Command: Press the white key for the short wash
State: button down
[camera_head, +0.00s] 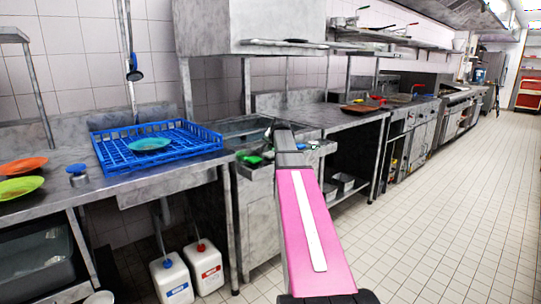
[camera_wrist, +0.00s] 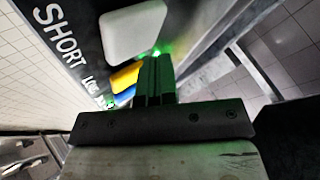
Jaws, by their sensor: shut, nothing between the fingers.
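In the wrist view, the white key (camera_wrist: 133,30) is a rounded white pad on a dark panel (camera_wrist: 75,12), beside the lettering SHORT. My gripper (camera_wrist: 155,60) is shut and empty. Its fingertips appear just below the white key's lower right edge, by a small glowing green light (camera_wrist: 156,51). I cannot tell whether they touch the panel. A yellow key (camera_wrist: 125,77) and a blue key (camera_wrist: 125,97) lie farther along, partly hidden by my fingers. In the head view, my gripper (camera_head: 280,128) reaches the counter by the sink, and the white key cannot be made out.
A blue rack (camera_head: 112,160) holding a teal plate (camera_head: 150,144) sits left on the steel counter. Orange (camera_head: 22,166) and green (camera_head: 20,188) plates are at far left. White jugs (camera_head: 173,280) stand below. A tiled aisle (camera_head: 450,200) is clear at right.

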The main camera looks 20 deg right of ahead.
aim_at(272, 153)
jog(key=shift+f, duration=0.9)
dwell(0.8)
jog(key=shift+r, duration=0.95)
jog(key=shift+r, duration=0.1)
jog(key=shift+r, duration=2.45)
